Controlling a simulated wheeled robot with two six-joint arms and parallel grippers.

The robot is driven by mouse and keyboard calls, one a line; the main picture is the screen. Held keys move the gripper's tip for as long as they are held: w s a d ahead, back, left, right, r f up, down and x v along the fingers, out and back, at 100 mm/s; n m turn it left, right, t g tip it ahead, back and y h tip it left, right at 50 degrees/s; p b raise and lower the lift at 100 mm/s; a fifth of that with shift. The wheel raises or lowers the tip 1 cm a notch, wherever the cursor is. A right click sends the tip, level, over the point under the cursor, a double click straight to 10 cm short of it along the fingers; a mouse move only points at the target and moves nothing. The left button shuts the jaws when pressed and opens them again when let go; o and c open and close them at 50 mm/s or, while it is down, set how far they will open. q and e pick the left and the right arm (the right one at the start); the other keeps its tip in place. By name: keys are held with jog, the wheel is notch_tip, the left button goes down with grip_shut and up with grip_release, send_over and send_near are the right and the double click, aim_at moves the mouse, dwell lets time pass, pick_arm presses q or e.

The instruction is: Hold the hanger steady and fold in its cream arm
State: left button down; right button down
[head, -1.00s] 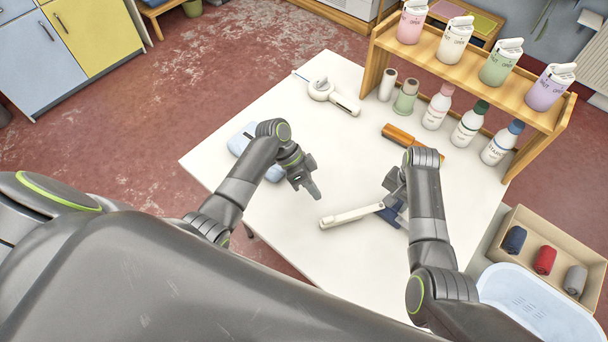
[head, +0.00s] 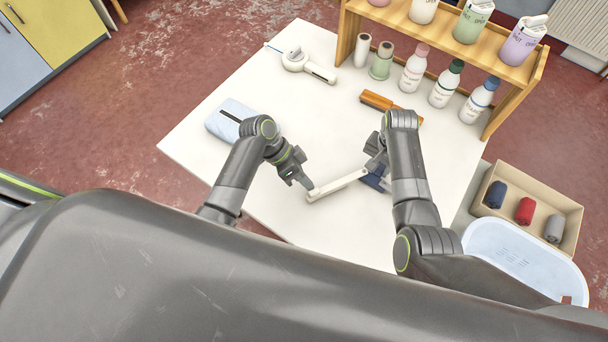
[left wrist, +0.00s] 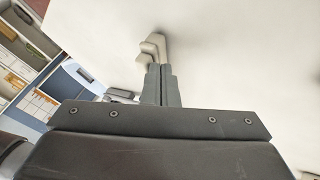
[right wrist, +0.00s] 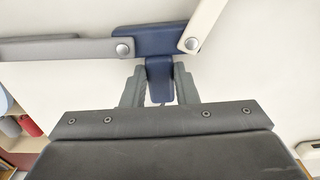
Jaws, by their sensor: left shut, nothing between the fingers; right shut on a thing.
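The hanger lies over the white table, with a dark blue centre piece (right wrist: 140,42), a cream arm (head: 338,186) and a grey arm (right wrist: 60,49). Both arms join the centre at round pivots; the cream one slants away from the grey one. My right gripper (right wrist: 160,85) is shut on the hanger's blue tab. My left gripper (head: 309,186) is shut and empty, its fingertips at the free end of the cream arm. In the left wrist view that hooked end (left wrist: 153,47) is just past the fingertips; I cannot tell if they touch. My right arm hides the grey arm in the head view.
An orange-brown bar (head: 388,105) lies behind the hanger. A wooden shelf (head: 425,38) with bottles stands behind. A box (head: 572,222) and a pale tub (head: 520,258) are at right.

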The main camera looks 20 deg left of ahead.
pick_arm(q)
jog(key=s+d+n+t, duration=0.2)
jog(key=s+d+n, duration=0.1)
jog(key=s+d, duration=0.1)
jog(key=shift+s, duration=0.2)
jog(key=shift+s+d, duration=0.2)
jog(key=shift+w+a, duration=0.1)
jog(key=shift+w, duration=0.1)
